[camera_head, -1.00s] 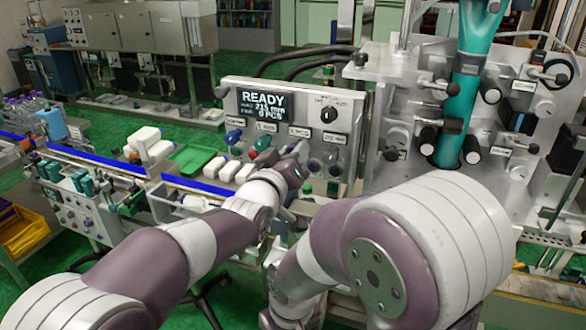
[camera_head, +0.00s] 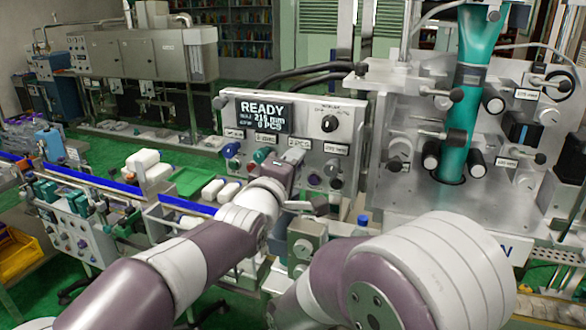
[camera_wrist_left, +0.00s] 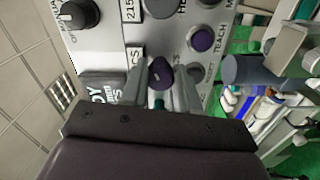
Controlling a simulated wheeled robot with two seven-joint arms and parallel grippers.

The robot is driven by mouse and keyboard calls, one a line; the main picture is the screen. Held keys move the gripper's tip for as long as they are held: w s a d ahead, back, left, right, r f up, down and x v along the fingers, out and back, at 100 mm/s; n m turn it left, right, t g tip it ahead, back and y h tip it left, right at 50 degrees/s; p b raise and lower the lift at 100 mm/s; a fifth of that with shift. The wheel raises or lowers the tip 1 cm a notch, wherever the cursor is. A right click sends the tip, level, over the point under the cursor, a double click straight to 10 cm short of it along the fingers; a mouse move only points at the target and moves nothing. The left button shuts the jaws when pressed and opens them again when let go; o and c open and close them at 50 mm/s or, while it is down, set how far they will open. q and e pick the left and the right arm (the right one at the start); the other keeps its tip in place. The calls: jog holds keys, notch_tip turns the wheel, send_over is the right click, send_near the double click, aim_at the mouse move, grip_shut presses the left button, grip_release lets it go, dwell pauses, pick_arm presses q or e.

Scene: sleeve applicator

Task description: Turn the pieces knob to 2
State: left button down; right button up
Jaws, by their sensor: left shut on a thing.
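The control panel (camera_head: 325,118) carries a row of knobs under small labels and a dark display (camera_head: 262,110) reading READY and 215 mm, with a PCS line too small to read surely. My left gripper (camera_wrist_left: 162,80) is shut on a dark purple knob, the pieces knob (camera_wrist_left: 160,73), beside a label ending in CS (camera_wrist_left: 133,57). Its fingers lie on either side of this knob. In the head view my left wrist covers the knob below the PCS label (camera_head: 299,143). The knob's pointer setting is not clear. My right arm shows at the lower right; its gripper is out of view.
A black selector knob (camera_head: 329,123) sits higher on the panel. Blue and teal knobs (camera_head: 262,155) are left of my wrist; a purple button (camera_wrist_left: 202,39) shows in the wrist view. A teal-tubed machine (camera_head: 463,110) is right.

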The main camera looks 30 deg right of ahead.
pick_arm(q)
jog(key=shift+f+n, duration=0.15)
jog(key=shift+n, duration=0.85)
jog(key=c, duration=0.8)
grip_release()
jog(key=b+v, duration=0.5)
jog(key=v, duration=0.7)
jog(key=shift+s+a, duration=0.2)
jog(key=shift+a, duration=0.1)
